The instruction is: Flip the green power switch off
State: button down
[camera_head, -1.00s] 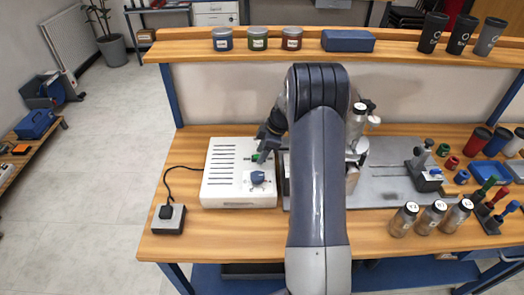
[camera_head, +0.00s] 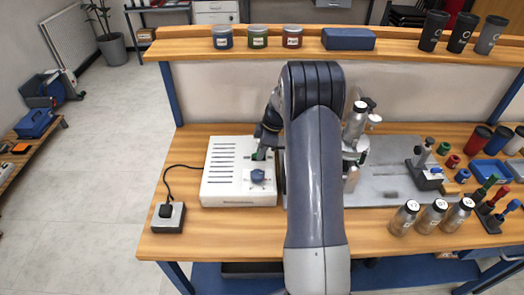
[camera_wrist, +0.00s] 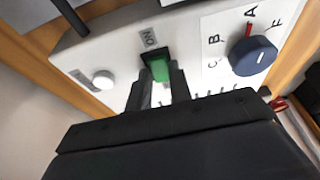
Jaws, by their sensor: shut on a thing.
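The white power box (camera_head: 222,190) stands on the left part of the wooden bench. Its green power switch (camera_wrist: 159,69) sits in a black housing beside a label reading "ON" in the wrist view. A bit of the green switch (camera_head: 258,156) also shows in the head view, at my fingertips. My gripper (camera_wrist: 160,84) is over the box's top, with one finger on each side of the green switch, shut on it. The fingers hide the switch's lower part, and its exact tilt is hard to tell.
A blue knob (camera_wrist: 252,56) with letters around it is close to the switch. A white round button (camera_wrist: 103,79) is on the other side. A small black-topped box (camera_head: 168,217) with a cable stands left. Silver bottles (camera_head: 404,217) stand right.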

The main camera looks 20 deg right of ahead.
jog(key=shift+w+a+g+h, duration=0.1)
jog(key=shift+a+g+h, duration=0.15)
jog(key=shift+h, duration=0.4)
jog(key=shift+w+a+g+h, duration=0.1)
jog(key=shift+g+h, duration=0.25)
jog(key=shift+h, duration=0.3)
jog(key=c, duration=1.3)
grip_release()
jog(key=shift+r, duration=0.1)
jog(key=r, duration=0.7)
jog(key=r+b, duration=0.1)
jog(key=r, duration=0.2)
jog(key=shift+s+d+r, duration=0.15)
jog(key=shift+d+r, duration=0.15)
jog(key=shift+r, duration=0.1)
jog(key=shift+f, duration=0.1)
